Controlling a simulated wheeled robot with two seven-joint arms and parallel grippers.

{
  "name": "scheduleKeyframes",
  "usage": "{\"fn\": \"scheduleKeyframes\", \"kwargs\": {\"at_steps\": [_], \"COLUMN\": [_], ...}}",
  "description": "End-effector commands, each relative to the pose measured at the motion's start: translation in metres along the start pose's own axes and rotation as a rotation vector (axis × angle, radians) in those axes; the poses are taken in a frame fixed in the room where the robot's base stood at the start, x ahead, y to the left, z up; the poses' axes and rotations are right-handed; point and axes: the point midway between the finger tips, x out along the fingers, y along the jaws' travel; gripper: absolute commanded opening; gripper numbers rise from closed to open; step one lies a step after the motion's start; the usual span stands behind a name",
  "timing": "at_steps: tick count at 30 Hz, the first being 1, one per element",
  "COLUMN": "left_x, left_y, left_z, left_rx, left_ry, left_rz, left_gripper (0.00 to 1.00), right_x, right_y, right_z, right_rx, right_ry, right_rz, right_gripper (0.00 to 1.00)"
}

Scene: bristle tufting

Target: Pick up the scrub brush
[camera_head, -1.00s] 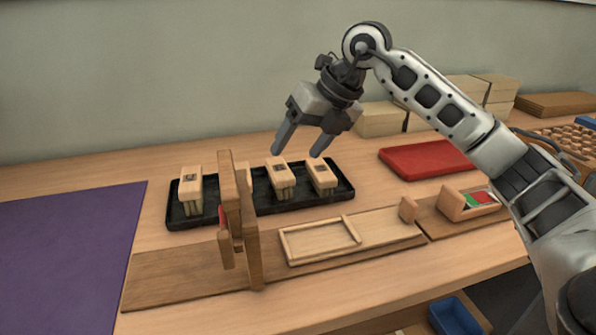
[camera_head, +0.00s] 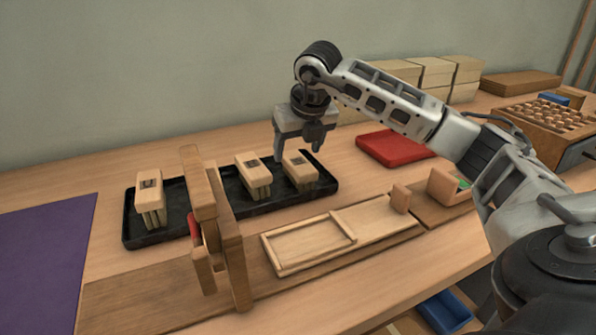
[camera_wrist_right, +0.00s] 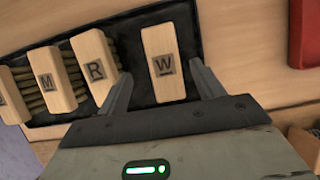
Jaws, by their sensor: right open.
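Several scrub brushes with wooden blocks and olive bristles stand in a black tray (camera_head: 131,228). Another brush (camera_head: 150,188) stands at the tray's left end. My right gripper (camera_head: 298,152) is open over the right end of the tray. In the wrist view its fingers (camera_wrist_right: 162,85) lie on either side of the W block, with nothing gripped. My left gripper is out of view.
A wooden upright frame (camera_head: 212,220) stands in front of the tray, hiding part of it. A shallow wooden holder (camera_head: 310,243) lies in front. A red tray (camera_head: 390,148) is to the right. A purple mat (camera_head: 45,260) covers the left.

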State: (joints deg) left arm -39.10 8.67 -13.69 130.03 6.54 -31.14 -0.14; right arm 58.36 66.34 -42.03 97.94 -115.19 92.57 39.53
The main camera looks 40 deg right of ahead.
Motion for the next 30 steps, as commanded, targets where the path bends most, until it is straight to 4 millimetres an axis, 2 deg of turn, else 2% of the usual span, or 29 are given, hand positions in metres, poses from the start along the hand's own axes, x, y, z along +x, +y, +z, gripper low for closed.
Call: {"fn": "scheduleKeyframes", "kwargs": {"at_steps": [6,10,30], "left_x": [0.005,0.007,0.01], "left_y": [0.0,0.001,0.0], "left_z": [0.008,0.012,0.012], "left_rx": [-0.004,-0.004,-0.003], "left_ry": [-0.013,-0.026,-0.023], "left_rz": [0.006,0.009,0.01], "left_gripper": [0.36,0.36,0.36], "right_x": [0.032,0.047,0.053], "right_y": [-0.007,-0.006,-0.006], "right_z": [-0.007,-0.006,-0.007], "right_rx": [0.0,0.0,0.0], "right_ry": [0.004,0.003,0.001], "right_rz": [-0.002,0.0,0.001], "right_gripper": [0.67,0.67,0.67]}}
